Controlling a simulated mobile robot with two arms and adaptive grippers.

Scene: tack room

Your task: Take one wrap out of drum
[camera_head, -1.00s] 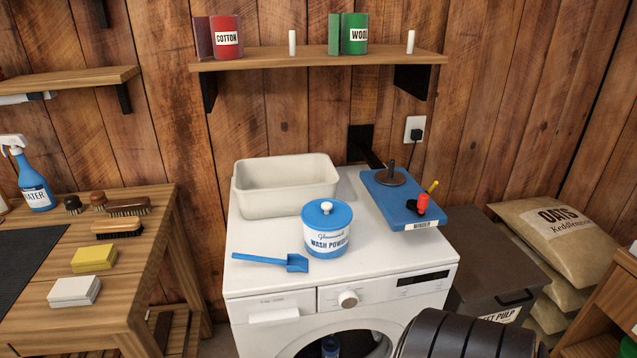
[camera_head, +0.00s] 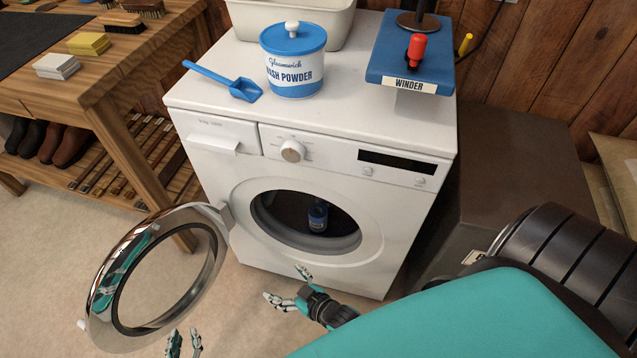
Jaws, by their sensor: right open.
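The washing machine (camera_head: 215,152) stands in the middle with its round door (camera_head: 96,300) swung open to the left. The drum (camera_head: 285,222) is dark inside. A small blue item with a pale band (camera_head: 318,215) shows inside it; I cannot tell for sure that it is a wrap. My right gripper (camera_head: 284,284) is in front of the machine, just below the drum opening, with its fingers spread and empty. My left gripper (camera_head: 185,343) is at the bottom edge, near the open door, with its two fingertips apart and nothing seen between them.
On the machine top are a wash powder tub (camera_head: 295,75), a blue scoop (camera_head: 225,80), a pale basin (camera_head: 250,18) and the winder (camera_head: 390,60). A wooden bench (camera_head: 75,85) stands left. A dark bin (camera_head: 530,170) stands right. Floor is clear below the door.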

